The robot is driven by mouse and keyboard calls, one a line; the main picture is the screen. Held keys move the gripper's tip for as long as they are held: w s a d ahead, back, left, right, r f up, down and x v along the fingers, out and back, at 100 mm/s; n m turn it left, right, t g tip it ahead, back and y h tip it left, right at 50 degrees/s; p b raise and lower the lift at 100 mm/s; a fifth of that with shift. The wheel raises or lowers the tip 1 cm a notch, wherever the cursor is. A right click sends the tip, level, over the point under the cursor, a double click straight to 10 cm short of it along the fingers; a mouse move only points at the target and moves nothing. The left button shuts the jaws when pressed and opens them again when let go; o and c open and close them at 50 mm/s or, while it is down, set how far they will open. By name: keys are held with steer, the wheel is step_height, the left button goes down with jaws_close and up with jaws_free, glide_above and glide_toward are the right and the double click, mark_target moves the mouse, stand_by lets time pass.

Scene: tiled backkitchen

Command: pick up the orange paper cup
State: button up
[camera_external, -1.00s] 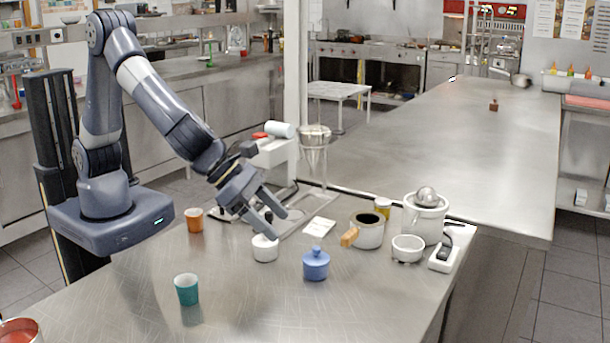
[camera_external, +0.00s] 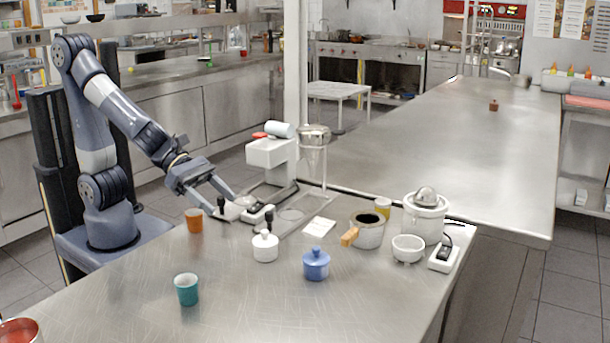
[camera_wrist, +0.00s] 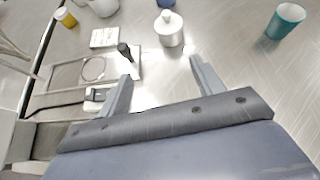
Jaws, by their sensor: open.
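The orange paper cup (camera_external: 194,221) stands upright near the back left of the steel table (camera_external: 240,310), in the external view. It does not show in the wrist view. My gripper (camera_external: 222,205) is open and empty, above the table just to the right of the cup and apart from it. In the wrist view my gripper (camera_wrist: 160,72) shows two spread fingers with nothing between them.
A white lidded pot (camera_external: 265,248) and a blue lidded pot (camera_external: 316,265) stand right of the cup. A teal cup (camera_external: 187,290) stands in front. A white machine (camera_external: 272,155) rises behind. The table between the orange and teal cups is clear.

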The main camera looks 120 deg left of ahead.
mark_target(200, 221)
steer(key=shift+m+t+h, duration=0.4)
steer(key=shift+m+t, duration=0.3)
steer(key=shift+t, duration=0.2)
steer(key=s+f+b, duration=0.1)
steer(key=s, duration=0.2)
steer(key=s+f+b, duration=0.1)
steer(key=s+f, duration=0.1)
steer(key=s, duration=0.1)
steer(key=s+d+f+b, duration=0.1)
steer(key=s+f, duration=0.1)
steer(key=s, duration=0.1)
steer(key=b+x, duration=0.2)
steer(key=x, duration=0.1)
steer(key=shift+f+b, duration=0.15)
steer(key=shift+b, duration=0.2)
steer(key=shift+b+x, duration=0.4)
steer(key=shift+x, duration=0.45)
steer(key=shift+r, duration=0.25)
steer(key=shift+c, duration=0.5)
steer(key=c, duration=1)
step_height(200, 221, up, 10)
steer(key=p, duration=0.8)
